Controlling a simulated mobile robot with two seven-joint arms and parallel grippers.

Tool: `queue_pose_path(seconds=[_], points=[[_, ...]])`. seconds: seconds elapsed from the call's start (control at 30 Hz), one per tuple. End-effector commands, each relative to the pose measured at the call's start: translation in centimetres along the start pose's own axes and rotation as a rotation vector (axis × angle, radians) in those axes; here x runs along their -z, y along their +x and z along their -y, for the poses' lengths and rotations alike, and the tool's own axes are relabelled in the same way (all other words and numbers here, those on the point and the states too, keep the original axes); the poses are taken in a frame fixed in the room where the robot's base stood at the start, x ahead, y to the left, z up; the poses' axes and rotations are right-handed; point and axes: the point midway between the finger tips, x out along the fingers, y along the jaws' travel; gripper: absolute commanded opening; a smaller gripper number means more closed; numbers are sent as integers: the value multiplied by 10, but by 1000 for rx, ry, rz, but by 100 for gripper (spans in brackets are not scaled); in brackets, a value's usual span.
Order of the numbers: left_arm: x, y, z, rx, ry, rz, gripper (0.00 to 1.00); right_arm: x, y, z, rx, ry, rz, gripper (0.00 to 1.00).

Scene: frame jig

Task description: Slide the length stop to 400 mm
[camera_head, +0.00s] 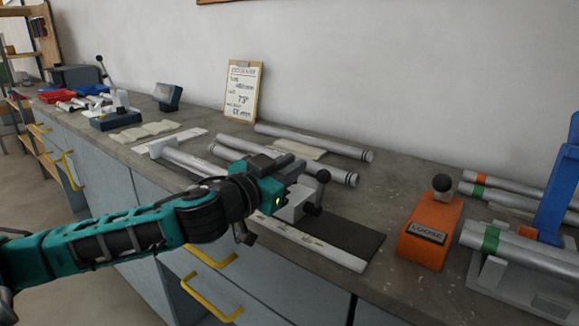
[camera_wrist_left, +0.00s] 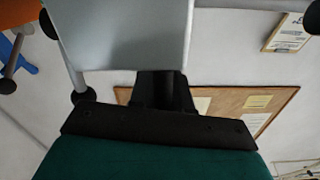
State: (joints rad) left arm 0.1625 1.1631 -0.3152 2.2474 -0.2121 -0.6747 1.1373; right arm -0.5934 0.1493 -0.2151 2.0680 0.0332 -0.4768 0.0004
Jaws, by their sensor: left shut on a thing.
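The length stop (camera_head: 293,203) is a light grey block with a black ball-ended lever (camera_head: 319,189). It sits at the ruled rail (camera_head: 315,247), whose scale is too small to read. My left gripper (camera_head: 284,172) is shut on the stop from the left; its fingers are partly hidden by the hand. In the left wrist view the grey stop (camera_wrist_left: 130,35) fills the top middle, close against the dark gripper. My right gripper is in neither view.
An orange block (camera_head: 430,232) labelled LOOSE stands to the right. Metal tubes (camera_head: 315,140) lie behind the stop, and a rack of banded tubes (camera_head: 510,284) stands at far right. A clipboard (camera_head: 242,92) leans on the wall. A dark mat (camera_head: 345,238) lies bare right of the stop.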

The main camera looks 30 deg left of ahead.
Motion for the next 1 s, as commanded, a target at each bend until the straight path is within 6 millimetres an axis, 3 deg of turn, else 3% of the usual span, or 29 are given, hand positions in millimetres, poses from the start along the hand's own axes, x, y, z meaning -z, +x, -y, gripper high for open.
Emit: queue_pose_path(seconds=[0.33,0.37,0.57,1.0], points=[[1,0,3,4,2,-3,0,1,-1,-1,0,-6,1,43],[1,0,3,4,2,-3,18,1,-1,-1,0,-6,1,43],[1,0,3,2,1,-2,37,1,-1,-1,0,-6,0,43],[-2,-7,2,2,-1,2,38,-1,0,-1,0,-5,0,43]])
